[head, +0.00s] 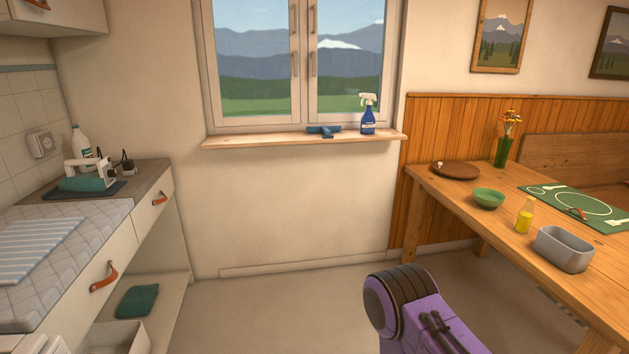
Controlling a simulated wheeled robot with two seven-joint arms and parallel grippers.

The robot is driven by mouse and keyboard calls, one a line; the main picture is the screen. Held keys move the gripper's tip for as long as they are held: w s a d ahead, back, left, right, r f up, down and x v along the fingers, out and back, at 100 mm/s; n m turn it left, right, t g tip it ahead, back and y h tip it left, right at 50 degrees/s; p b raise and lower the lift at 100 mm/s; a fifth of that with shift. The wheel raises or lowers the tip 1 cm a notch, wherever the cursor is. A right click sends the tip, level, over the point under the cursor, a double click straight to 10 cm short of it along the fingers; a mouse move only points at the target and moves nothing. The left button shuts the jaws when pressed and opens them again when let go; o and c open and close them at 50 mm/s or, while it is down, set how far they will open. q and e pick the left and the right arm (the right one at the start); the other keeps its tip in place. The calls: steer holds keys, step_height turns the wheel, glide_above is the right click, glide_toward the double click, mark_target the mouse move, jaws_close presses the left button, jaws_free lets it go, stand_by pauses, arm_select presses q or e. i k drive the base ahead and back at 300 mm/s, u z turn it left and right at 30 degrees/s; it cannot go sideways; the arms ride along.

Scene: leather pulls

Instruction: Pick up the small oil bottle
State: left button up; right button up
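The small oil bottle (524,216) is yellow with a pale cap. It stands upright on the wooden table (450,194) at the right, between a green bowl and a grey bin. Nothing touches it that I can see. A purple link of one of my arms shows at the bottom, right of the middle, apart from the table. Neither of my grippers is in view, so I cannot see their fingers.
The green bowl (488,198), grey bin (563,249), brown round board (455,171), flower vase (503,148) and green placemat (580,207) are on the table. A counter (60,245) with leather-pull drawers stands left. The floor between is clear.

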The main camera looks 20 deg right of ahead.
mark_target(525, 215)
steer(key=z, duration=0.6)
steer(key=i, duration=2.2)
steer(key=z, duration=1.1)
